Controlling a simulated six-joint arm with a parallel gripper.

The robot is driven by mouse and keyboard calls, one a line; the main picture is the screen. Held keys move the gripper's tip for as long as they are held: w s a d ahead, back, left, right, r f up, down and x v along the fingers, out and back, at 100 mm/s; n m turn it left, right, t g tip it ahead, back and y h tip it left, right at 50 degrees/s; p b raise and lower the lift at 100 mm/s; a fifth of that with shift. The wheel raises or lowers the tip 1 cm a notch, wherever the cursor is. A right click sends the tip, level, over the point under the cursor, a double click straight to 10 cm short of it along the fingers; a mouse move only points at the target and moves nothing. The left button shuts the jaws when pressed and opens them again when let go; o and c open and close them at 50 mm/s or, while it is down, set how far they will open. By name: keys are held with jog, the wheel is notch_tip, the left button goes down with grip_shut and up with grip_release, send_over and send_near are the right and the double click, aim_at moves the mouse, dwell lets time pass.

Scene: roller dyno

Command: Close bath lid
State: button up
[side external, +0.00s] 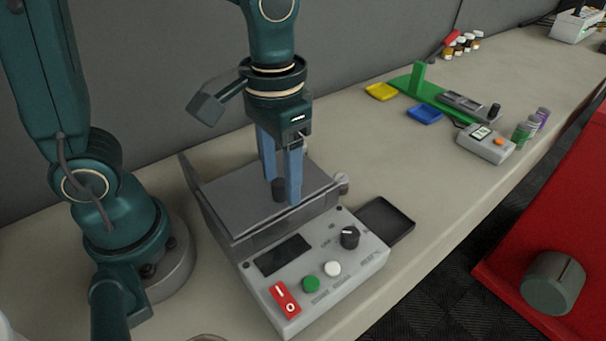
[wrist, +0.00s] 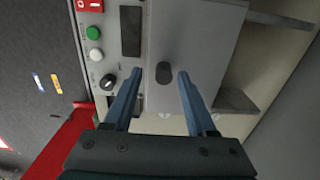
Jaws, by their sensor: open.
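The bath is a light grey box with a control panel (side external: 325,277) on its front, in the middle of the side view. Its grey lid (side external: 232,198) looks roughly flat over the bath top; I cannot tell whether it is fully seated. A dark round knob (side external: 279,190) stands up from the lid. My gripper (side external: 282,193) points down over the lid, open, with one blue finger on each side of the knob. In the wrist view the knob (wrist: 163,72) is between the fingertips, with a gap visible on both sides.
The panel carries a black dial (side external: 349,237), green button (side external: 311,284), white button (side external: 333,268) and red switch (side external: 284,299). A dark tray (side external: 388,216) lies beside the bath. Bench between is clear.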

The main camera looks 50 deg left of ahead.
aim_at(247, 195)
jog(key=shift+r, duration=2.2)
jog(key=shift+a+r, duration=0.2)
jog(key=shift+r, duration=0.15)
jog(key=s+a+t, duration=0.1)
jog(key=t, duration=0.1)
jog(key=s+a+t, duration=0.1)
jog(key=s, duration=0.1)
jog(key=s+a+t, duration=0.1)
jog(key=a+t, duration=0.1)
jog(key=shift+s+f+t, duration=0.25)
jog(key=shift+f+t, duration=0.05)
jog(key=shift+f, duration=0.05)
jog(key=shift+w+r, duration=0.1)
